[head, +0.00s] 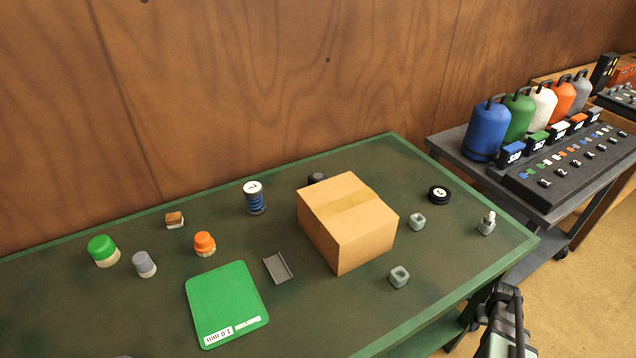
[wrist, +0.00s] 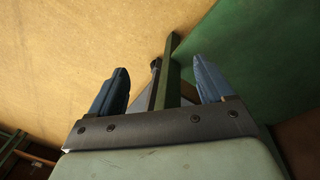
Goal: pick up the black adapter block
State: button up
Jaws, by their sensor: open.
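No block that I can clearly identify as the black adapter block shows. A dark object (head: 317,178) at the back of the green table is partly hidden behind the cardboard box (head: 340,245), so its full shape cannot be told. A black round piece (head: 439,194) with a white marked top lies to the right of the box. My gripper shows in the wrist view (wrist: 160,68) with its two dark blue fingers apart and nothing between them. In the head view, my arm's end (head: 505,318) is at the lower right, off the table's right front edge.
On the green table (head: 130,310) are a green mat (head: 227,305), a grey channel (head: 278,268), grey blocks (head: 417,222), an orange knob (head: 204,243), a green knob (head: 102,250) and a striped blue canister (head: 254,198). A grey cart (head: 470,165) with coloured bottles stands at the right.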

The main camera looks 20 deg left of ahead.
jog(key=w+d+r+t+h, duration=0.1)
jog(key=w+d+r+t, duration=0.1)
jog(key=w+d+r, duration=0.65)
jog(key=w+d+r+t+h, duration=0.15)
jog(key=w+d+r, duration=0.35)
jog(key=d+r, duration=0.5)
jog(key=w+a+r+n+t+y, duration=0.1)
jog(key=w+a+r+n, duration=0.15)
jog(key=w+r, duration=0.35)
jog(key=w+a+r+n+t+y, duration=0.1)
jog(key=w+a+r+y, duration=0.15)
jog(key=r, duration=0.55)
jog(key=w+a+r+n+g, duration=0.15)
jog(key=w+a, duration=0.25)
jog(key=a, duration=0.4)
jog(key=w+a+r+n, duration=0.1)
jog(key=w+a+r, duration=0.15)
jog(key=a, duration=0.45)
notch_tip(320, 180, up, 6)
jog(key=n+g, duration=0.5)
jog(key=n, duration=0.2)
send_over(318, 176)
jog(key=a, duration=0.1)
notch_tip(318, 176, down, 8)
jog(key=shift+w+r, duration=0.1)
jog(key=shift+r, duration=0.15)
jog(key=shift+d+f, duration=0.25)
jog(key=shift+f, duration=1.05)
jog(key=shift+d+f, duration=0.25)
jog(key=shift+f, duration=1.05)
